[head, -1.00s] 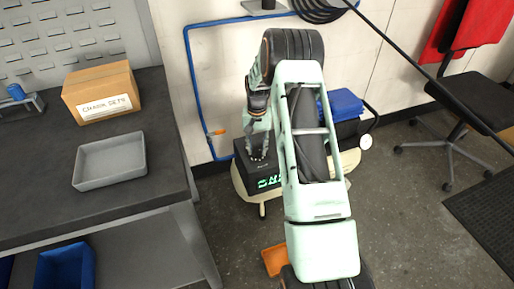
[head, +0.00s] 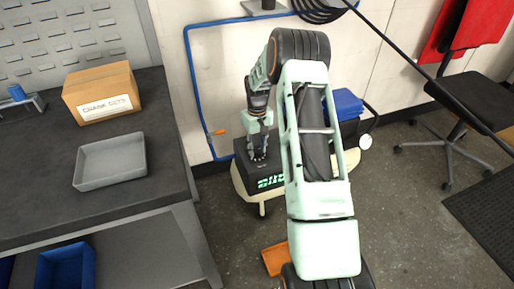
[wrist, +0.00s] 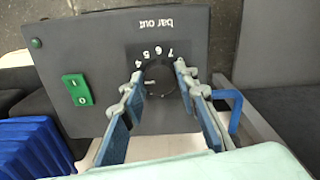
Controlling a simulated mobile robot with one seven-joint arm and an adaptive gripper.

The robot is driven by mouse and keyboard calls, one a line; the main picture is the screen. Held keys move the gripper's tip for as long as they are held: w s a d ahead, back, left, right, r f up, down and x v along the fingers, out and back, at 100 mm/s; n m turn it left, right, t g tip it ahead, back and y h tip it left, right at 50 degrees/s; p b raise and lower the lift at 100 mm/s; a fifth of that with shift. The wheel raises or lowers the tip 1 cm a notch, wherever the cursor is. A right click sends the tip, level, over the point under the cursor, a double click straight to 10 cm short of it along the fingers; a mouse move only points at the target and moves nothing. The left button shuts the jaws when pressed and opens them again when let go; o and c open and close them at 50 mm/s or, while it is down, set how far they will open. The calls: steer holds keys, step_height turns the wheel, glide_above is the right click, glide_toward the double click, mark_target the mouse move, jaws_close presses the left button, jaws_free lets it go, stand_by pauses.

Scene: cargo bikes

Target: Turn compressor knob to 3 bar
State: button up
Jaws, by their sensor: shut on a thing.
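The gripper also shows over the panel in the head view (head: 258,154). The pointer's exact setting is unclear.
A green rocker switch (wrist: 77,90) is on the panel, left of the knob. A blue lever or pipe (wrist: 235,110) is close to the right finger. A workbench (head: 165,185) stands left, an orange bin (head: 275,260) lies on the floor, and a chair (head: 470,110) is at right.

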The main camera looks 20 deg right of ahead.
mark_target(257, 150)
stand_by(0.4)
steer(key=o, duration=1.1)
steer(key=shift+o, duration=0.2)
step_height(257, 150, up, 12)
